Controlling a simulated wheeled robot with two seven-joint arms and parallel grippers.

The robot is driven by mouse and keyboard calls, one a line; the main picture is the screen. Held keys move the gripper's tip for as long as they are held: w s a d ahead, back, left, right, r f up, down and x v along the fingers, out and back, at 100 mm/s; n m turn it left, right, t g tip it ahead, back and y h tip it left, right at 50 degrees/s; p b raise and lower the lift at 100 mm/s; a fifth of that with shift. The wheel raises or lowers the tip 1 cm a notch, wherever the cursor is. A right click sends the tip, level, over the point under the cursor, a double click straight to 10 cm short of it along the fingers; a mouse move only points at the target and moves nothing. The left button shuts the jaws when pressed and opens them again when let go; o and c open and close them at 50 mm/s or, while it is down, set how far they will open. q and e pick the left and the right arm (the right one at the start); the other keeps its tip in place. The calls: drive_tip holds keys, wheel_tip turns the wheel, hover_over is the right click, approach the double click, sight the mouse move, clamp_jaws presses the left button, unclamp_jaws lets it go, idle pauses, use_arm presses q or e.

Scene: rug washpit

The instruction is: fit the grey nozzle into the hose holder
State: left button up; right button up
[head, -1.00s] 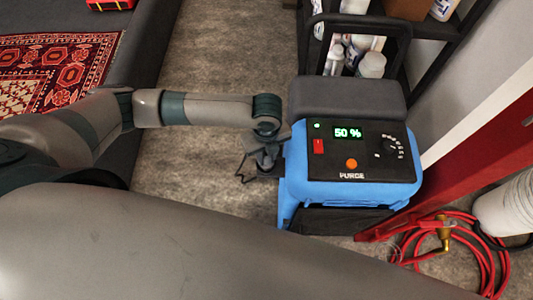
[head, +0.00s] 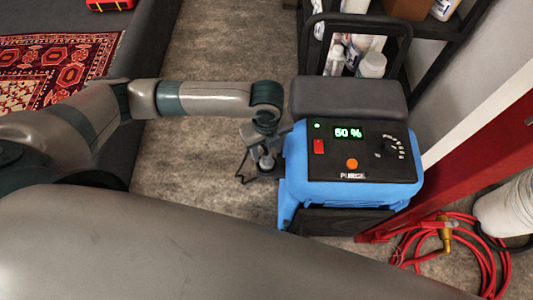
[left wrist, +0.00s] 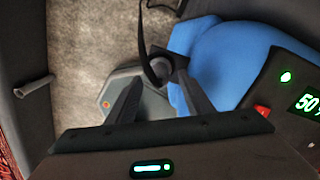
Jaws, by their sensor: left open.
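My left gripper (head: 264,160) is at the left side of the blue machine (head: 292,192), pointing down. In the left wrist view its two fingers (left wrist: 160,98) are apart, with open space between them. A small light-grey piece, probably the grey nozzle (head: 266,163), shows at the fingertips in the head view. In the left wrist view a dark bracket with a round opening, probably the hose holder (left wrist: 163,66), sits against the blue machine just beyond the fingertips. A black hose (left wrist: 146,30) curves down to it. How deep the nozzle sits is unclear. My right gripper is out of view.
The machine's panel (head: 375,165) reads 50 %. A black shelf with bottles (head: 372,65) stands behind it. A red hose (head: 405,245) lies coiled at right. A patterned rug (head: 60,65) lies at left. The carpet (head: 205,50) between is clear.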

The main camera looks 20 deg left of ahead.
use_arm(q)
wheel_tip(320, 180, up, 13)
drive_tip(key=b, duration=0.1)
idle(0.3)
idle(0.9)
